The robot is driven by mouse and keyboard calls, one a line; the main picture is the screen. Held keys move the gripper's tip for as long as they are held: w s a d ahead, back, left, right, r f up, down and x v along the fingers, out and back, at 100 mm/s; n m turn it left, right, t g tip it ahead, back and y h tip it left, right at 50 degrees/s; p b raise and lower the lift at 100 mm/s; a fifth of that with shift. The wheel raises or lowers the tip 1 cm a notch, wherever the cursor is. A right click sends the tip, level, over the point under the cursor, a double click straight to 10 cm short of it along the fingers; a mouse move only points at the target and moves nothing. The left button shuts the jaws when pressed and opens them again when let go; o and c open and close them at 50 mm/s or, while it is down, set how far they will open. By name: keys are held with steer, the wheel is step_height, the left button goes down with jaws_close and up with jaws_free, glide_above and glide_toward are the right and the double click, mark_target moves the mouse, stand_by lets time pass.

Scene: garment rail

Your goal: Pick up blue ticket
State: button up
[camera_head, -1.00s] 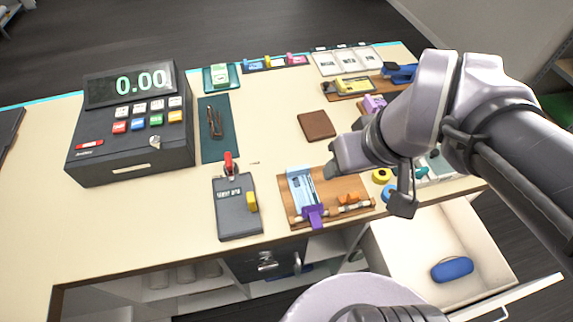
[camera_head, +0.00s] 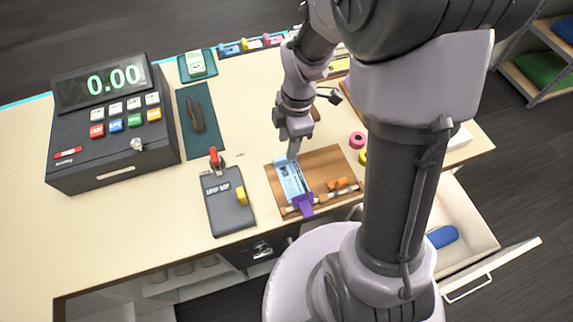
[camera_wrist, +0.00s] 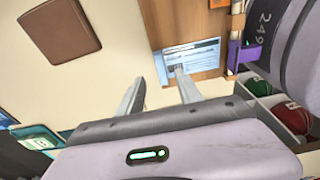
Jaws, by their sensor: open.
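The blue ticket (camera_head: 290,178) is a light blue printed slip lying on a brown wooden board (camera_head: 335,160) near the counter's front edge. A purple clip (camera_head: 303,203) sits at its near end. My gripper (camera_head: 292,156) is open and hangs over the ticket's far end. In the wrist view, the ticket (camera_wrist: 192,56) shows just beyond my two spread fingers (camera_wrist: 160,88), with the purple clip (camera_wrist: 250,52) to its right. Nothing is between the fingers. I cannot tell how high the fingertips are above the ticket.
A dark device with a red lever (camera_head: 228,208) stands left of the board. An orange piece (camera_head: 338,184) on a rod lies to the ticket's right. A cash register (camera_head: 112,125) stands at the left. A drawer (camera_head: 470,240) is open at the front right.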

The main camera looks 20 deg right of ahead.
steer(key=f, duration=0.1)
steer(key=f+b, duration=0.1)
steer(key=f, duration=0.1)
steer(key=f+b, duration=0.1)
steer(key=f, duration=0.1)
steer(key=shift+a, duration=0.4)
steer(key=shift+s, duration=0.1)
jaws_close()
step_height(320, 180, up, 15)
steer(key=p, duration=0.8)
